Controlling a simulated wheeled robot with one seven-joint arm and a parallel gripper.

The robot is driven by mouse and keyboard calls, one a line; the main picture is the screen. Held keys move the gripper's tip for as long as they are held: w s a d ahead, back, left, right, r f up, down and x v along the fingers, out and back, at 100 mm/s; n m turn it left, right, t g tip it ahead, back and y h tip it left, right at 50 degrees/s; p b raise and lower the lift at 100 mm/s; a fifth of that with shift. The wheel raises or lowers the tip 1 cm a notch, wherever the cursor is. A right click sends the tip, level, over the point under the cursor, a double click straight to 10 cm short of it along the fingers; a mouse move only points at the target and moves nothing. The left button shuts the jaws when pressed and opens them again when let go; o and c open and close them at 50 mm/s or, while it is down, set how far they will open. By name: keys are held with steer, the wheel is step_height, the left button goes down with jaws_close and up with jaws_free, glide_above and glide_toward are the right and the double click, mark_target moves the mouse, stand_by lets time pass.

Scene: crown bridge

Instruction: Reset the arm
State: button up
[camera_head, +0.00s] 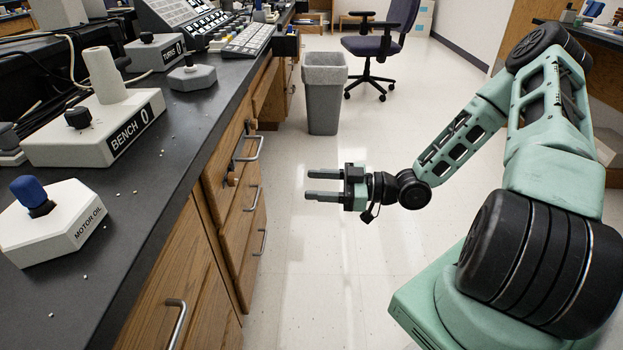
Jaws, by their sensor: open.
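My arm comes in from the right side of the head view, bent at the elbow, with its forearm reaching left. My gripper (324,184) is at its end, level and pointing left toward the wooden drawers. Its two fingers are apart with nothing between them. It hangs in the air over the floor aisle, apart from the bench and its drawer handles.
A dark bench (165,135) with wooden drawers (245,205) and metal handles lines the left. On it are a white BENCH box (90,130), a MOTOR OIL block (50,225) and keypads. A grey bin (324,95) and an office chair (382,45) stand behind.

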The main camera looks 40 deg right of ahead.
steer(key=a+f+g+h, duration=0.2)
steer(key=a+g+h, duration=0.5)
steer(key=a+h, duration=0.15)
steer(key=s+a+r+m+g+h, duration=0.1)
steer(key=s+a+r+h, duration=0.1)
steer(key=s+a+r, duration=0.4)
steer(key=s+a+r+m+g+h, duration=0.1)
steer(key=s+a+r+g, duration=0.15)
steer(key=s, duration=0.65)
steer(key=s+a+r+m+g+h, duration=0.1)
steer(key=s+a+r+h, duration=0.15)
steer(key=s+r, duration=0.35)
step_height(320, 180, up, 28)
steer(key=y+p, duration=0.1)
steer(key=p, duration=2.8)
steer(key=shift+s+a, duration=0.3)
steer(key=shift+s, duration=0.15)
steer(key=shift+r, duration=0.1)
